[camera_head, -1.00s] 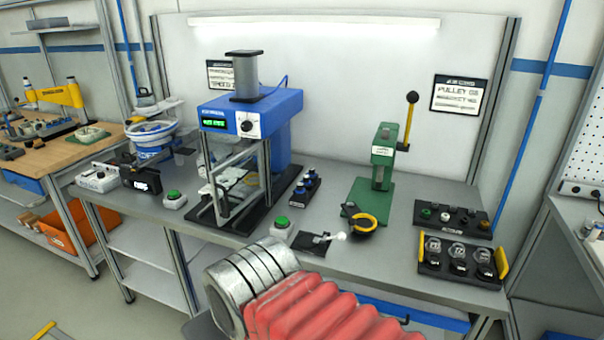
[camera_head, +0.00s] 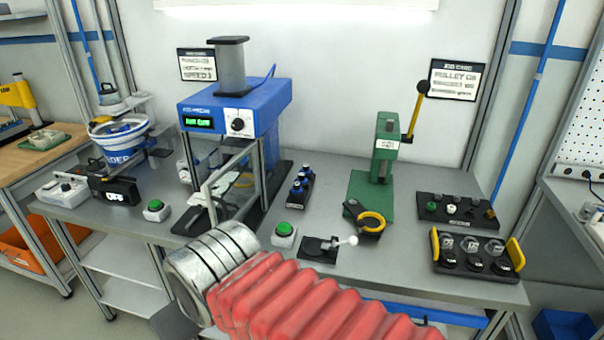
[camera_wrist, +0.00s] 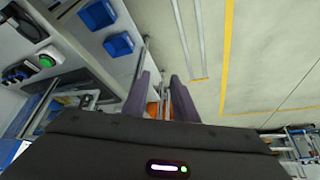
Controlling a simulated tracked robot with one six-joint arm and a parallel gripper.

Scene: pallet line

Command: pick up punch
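I cannot tell for sure which thing is the punch. A black rack (camera_head: 457,212) at the right of the bench holds several small pieces with differently coloured tops, too small to make out. A green hand press (camera_head: 384,160) with a raised black-knobbed lever stands left of it. A black piece with a yellow ring (camera_head: 371,222) lies in front of the press. My gripper (camera_wrist: 162,78) shows in the wrist view with two purple fingers apart and nothing visible between them, above the floor by the bench. It is not visible in the head view.
A blue press (camera_head: 237,115) stands mid-bench, with green buttons (camera_head: 284,232) near the front edge. A black tray with yellow handles (camera_head: 477,252) sits at the front right. A small base with a white-knobbed lever (camera_head: 320,249) is at the front edge. Blue bins (camera_wrist: 119,44) show in the wrist view.

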